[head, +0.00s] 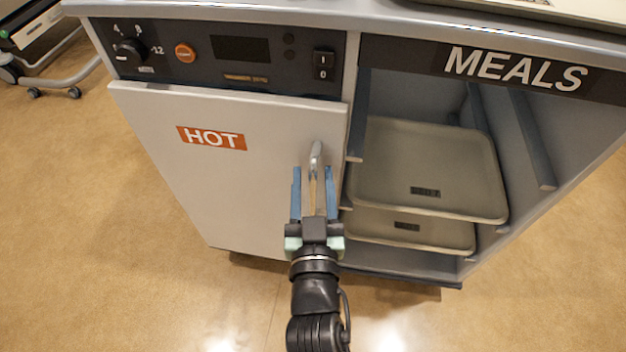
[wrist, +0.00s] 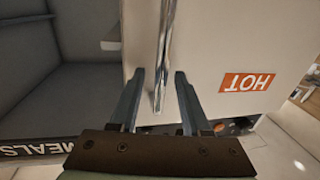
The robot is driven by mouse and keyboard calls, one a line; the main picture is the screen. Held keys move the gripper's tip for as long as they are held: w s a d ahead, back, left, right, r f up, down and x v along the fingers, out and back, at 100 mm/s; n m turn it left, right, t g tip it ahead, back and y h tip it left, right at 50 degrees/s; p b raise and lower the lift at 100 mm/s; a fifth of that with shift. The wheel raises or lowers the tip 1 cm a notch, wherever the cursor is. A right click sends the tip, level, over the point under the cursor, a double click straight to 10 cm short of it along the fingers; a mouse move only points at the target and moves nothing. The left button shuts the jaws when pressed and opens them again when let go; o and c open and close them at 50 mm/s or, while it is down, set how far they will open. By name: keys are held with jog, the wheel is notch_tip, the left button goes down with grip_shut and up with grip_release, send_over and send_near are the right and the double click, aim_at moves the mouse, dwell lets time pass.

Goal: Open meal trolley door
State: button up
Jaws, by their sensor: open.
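The meal trolley's white door (head: 225,175) has an orange HOT label and appears closed in the head view. Its upright metal handle (head: 317,165) is near the door's right edge. My gripper (head: 314,175) is open in front of the handle, with one blue finger on each side of it. In the wrist view the handle (wrist: 163,60) runs between the two fingertips of my gripper (wrist: 159,75), with visible gaps on both sides. The door (wrist: 225,50) also fills the middle and right there.
Right of the door is an open bay with an upper tray (head: 425,165) and a lower tray (head: 410,228). A control panel (head: 225,50) with knob and switch is above the door. Brown floor (head: 110,250) is clear to the left. A wheeled frame (head: 45,60) stands far left.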

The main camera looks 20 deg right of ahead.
jog(key=shift+c, duration=0.3)
grip_shut()
dwell(1.2)
